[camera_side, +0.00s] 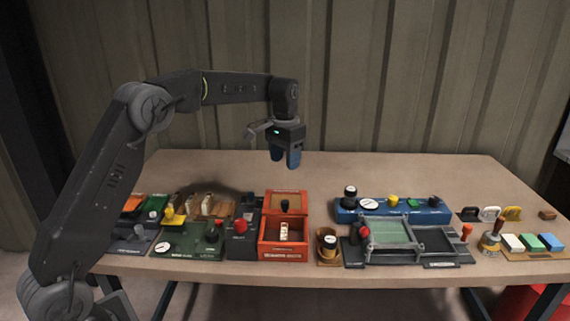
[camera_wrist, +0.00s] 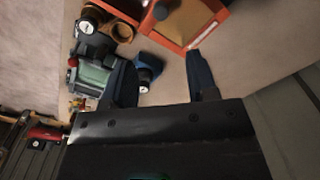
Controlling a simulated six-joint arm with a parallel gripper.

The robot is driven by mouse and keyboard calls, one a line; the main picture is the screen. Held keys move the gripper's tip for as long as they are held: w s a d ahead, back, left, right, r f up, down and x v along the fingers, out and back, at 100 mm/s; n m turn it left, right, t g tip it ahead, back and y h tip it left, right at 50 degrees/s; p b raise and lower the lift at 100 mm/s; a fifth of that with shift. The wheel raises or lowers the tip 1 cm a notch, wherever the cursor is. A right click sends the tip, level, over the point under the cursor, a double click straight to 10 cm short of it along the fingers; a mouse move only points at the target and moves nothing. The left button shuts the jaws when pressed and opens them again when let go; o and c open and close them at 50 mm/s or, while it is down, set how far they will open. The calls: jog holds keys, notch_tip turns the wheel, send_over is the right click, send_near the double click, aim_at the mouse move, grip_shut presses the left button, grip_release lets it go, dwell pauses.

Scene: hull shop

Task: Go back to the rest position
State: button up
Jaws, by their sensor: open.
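My gripper (camera_side: 286,158) hangs pointing down above the back half of the table, over the red-orange box. Its dark blue fingers are apart with nothing between them. In the wrist view the two fingers of my gripper (camera_wrist: 165,82) also stand apart and empty. The red-orange box (camera_side: 283,250) stands open on the table, with a small pale object (camera_side: 284,231) inside and a dark knob at its back. Part of the box (camera_wrist: 185,38) shows at the top of the wrist view.
The table (camera_side: 330,172) is clear along its back. Left of the box stand green (camera_side: 185,248) and dark panels with knobs. To the right are a blue panel (camera_side: 400,214), a greenish framed tray (camera_side: 390,232), stamps and coloured blocks (camera_side: 532,242). A corrugated wall (camera_side: 400,80) rises behind.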

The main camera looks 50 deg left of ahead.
jog(key=s+d+r+t, duration=0.1)
jog(key=s+d+r, duration=0.2)
jog(key=s+r, duration=0.3)
jog(key=s+d+r+t, duration=0.2)
jog(key=s+d+r, duration=0.15)
jog(key=s, duration=0.55)
jog(key=s+d+f+t, duration=0.1)
jog(key=s+d+f, duration=0.1)
jog(key=s, duration=0.7)
jog(key=s+d+f+t, duration=0.1)
jog(key=s+d+f, duration=0.1)
jog(key=s, duration=0.7)
jog(key=shift+d+f+t, duration=0.25)
jog(key=shift+f+t, duration=0.05)
jog(key=shift+f, duration=0.55)
